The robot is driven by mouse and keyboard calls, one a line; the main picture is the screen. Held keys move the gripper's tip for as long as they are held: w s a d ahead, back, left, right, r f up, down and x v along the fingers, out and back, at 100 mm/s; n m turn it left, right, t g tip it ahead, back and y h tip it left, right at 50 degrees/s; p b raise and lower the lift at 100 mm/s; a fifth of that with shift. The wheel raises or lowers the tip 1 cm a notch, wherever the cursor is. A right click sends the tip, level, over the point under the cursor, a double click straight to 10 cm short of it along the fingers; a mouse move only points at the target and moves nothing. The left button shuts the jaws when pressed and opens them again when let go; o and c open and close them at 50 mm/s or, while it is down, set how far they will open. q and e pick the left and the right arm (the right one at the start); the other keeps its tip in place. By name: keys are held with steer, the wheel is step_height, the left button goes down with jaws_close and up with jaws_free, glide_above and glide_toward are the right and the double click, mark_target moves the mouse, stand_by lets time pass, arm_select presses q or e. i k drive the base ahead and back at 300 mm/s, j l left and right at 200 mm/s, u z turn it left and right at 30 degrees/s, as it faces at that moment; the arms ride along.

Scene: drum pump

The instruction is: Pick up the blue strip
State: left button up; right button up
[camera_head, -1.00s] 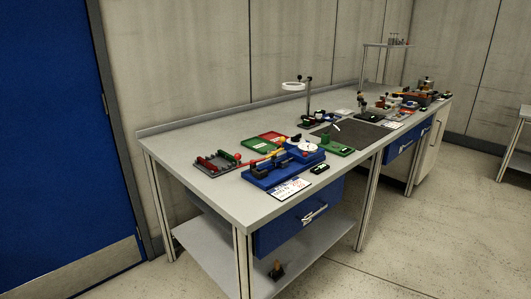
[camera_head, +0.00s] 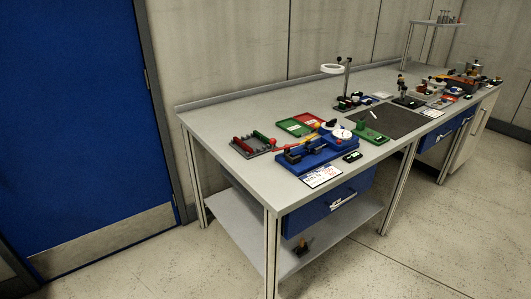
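I cannot make out a separate blue strip in the head view. The blue items on the workbench (camera_head: 245,177) are a blue fixture block (camera_head: 312,158), with dark parts and a white disc (camera_head: 341,134) on and by it. Neither of my grippers is in view.
A grey tray with red and green rods (camera_head: 254,145), a green tray (camera_head: 293,127) and a red tray (camera_head: 308,118) lie near the fixture. A dark mat (camera_head: 395,122) lies to the right. A blue drawer (camera_head: 330,203) is below. The floor (camera_head: 420,240) in front is clear.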

mark_target(302, 152)
steer(key=i+l+u, duration=0.15)
steer(key=l+u, duration=0.15)
steer(key=l, duration=0.15)
steer(key=i+l+u, duration=0.15)
steer(key=l+u, duration=0.5)
steer(key=l, duration=0.25)
